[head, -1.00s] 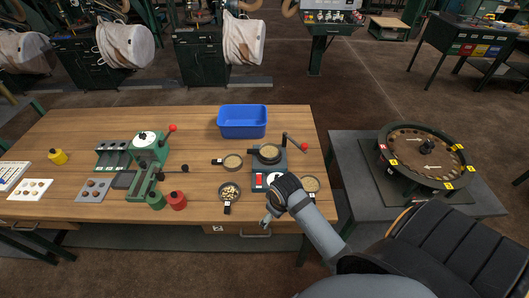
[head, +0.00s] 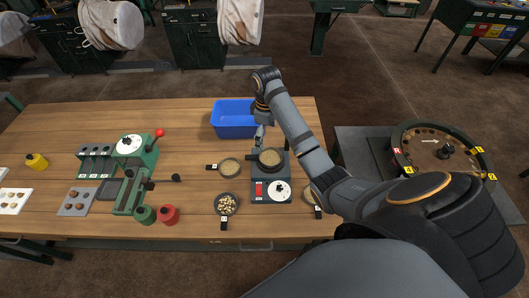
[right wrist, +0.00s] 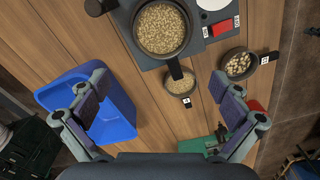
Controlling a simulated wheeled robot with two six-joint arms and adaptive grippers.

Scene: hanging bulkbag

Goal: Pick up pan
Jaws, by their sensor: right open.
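A dark pan filled with grain (head: 270,158) sits on the grey scale (head: 285,190); in the right wrist view this pan (right wrist: 162,28) shows large at the top, its black handle pointing down. A second grain pan (head: 229,167) lies on the table to the left, and a pan of paler pieces (head: 227,203) lies below it. Another pan (head: 309,194) is partly hidden by my right arm. My right gripper (head: 260,138) is above the table between the blue bin and the scale. Its open fingers (right wrist: 160,112) are spread wide and empty. My left gripper is not in view.
A blue bin (head: 234,118) stands close behind the gripper. A green press (head: 135,165), red pot (head: 170,214) and yellow bottle (head: 37,161) are on the left of the wooden table (head: 60,125). A round rotary tray (head: 440,152) stands at right.

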